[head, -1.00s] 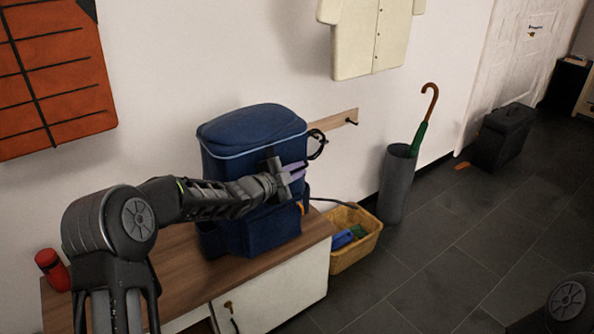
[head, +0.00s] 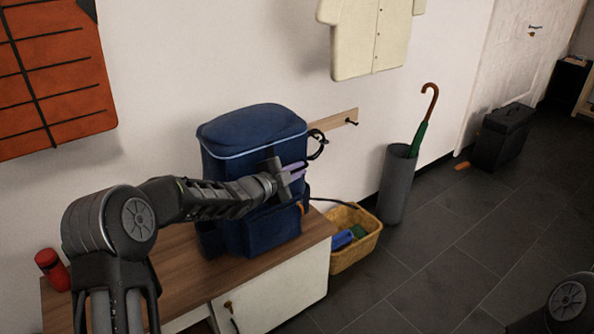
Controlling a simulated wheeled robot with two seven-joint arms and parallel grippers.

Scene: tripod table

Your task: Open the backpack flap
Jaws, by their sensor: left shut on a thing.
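The blue backpack (head: 250,170) stands upright on the wooden bench top (head: 180,262). Its top flap (head: 252,130), edged with a light blue line, lies closed over the top. My left arm crosses in front of the backpack. My left gripper (head: 295,172) is at the right part of the backpack's front, below the flap edge, and is shut on a small light purple piece, perhaps a pull or tab. The gripper and arm hide part of the backpack's front. Only a piece of my right arm shows at the lower right corner; my right gripper is out of view.
A wicker basket (head: 352,256) with blue and green things sits right of the bench, before a grey umbrella stand (head: 397,188). A black case (head: 502,138) stands farther back.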

